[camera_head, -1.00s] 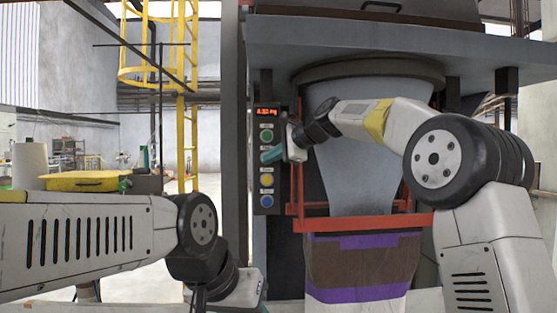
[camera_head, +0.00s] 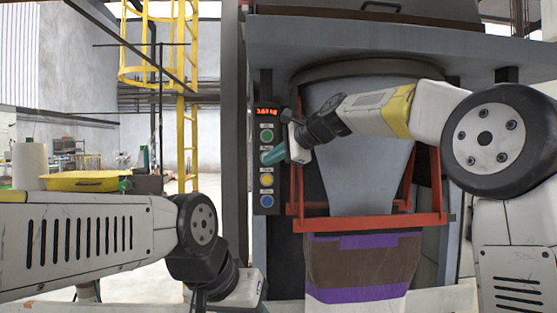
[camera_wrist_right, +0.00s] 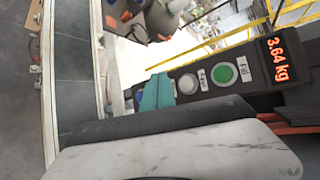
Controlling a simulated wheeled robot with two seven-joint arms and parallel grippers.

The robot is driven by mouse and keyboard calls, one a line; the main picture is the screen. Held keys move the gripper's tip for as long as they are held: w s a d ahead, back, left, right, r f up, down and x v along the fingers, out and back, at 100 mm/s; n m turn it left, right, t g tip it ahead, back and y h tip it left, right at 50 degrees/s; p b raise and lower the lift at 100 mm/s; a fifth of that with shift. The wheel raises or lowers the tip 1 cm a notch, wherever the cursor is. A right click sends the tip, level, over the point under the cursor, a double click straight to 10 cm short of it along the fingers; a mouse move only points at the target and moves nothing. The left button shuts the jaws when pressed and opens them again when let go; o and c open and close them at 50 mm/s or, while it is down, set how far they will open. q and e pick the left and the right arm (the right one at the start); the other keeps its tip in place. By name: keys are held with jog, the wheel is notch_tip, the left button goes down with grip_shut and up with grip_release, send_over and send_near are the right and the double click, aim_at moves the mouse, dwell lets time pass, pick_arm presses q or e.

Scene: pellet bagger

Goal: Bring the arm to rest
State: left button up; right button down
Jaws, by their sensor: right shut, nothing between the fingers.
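My right arm reaches in from the right in the head view. Its gripper (camera_head: 271,157) has teal fingers, is shut and empty, and is in front of the button panel (camera_head: 267,200). In the right wrist view the teal fingers (camera_wrist_right: 157,93) show closed together near a white button (camera_wrist_right: 187,84) and a green button (camera_wrist_right: 223,75). Whether they touch the panel I cannot tell. My left gripper (camera_head: 243,288) is low in the head view, partly cut off by the bottom edge; its fingers do not show clearly.
The grey hopper (camera_head: 365,170) stands behind my right arm, with a red frame (camera_head: 375,224) at its mouth. A brown bag (camera_head: 360,262) with purple and white bands hangs below. The panel display (camera_wrist_right: 278,58) reads 3.64 kg. A yellow ladder (camera_head: 187,130) stands back left.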

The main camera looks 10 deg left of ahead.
jog(key=s+d+f+n+h, duration=0.3)
jog(key=s+d+f, duration=0.3)
jog(key=d, duration=0.4)
jog(key=s+d+f+n+h, duration=0.25)
jog(key=s+d+f, duration=0.25)
jog(key=s+d, duration=0.45)
jog(key=s+d+f+n+g+h, duration=0.1)
jog(key=s+d+f+n+h, duration=0.2)
jog(key=s+d+f, duration=0.9)
jog(key=s+f+n, duration=0.2)
jog(key=s+f, duration=0.1)
jog(key=shift+s+d, duration=0.15)
jog(key=shift+s, duration=0.25)
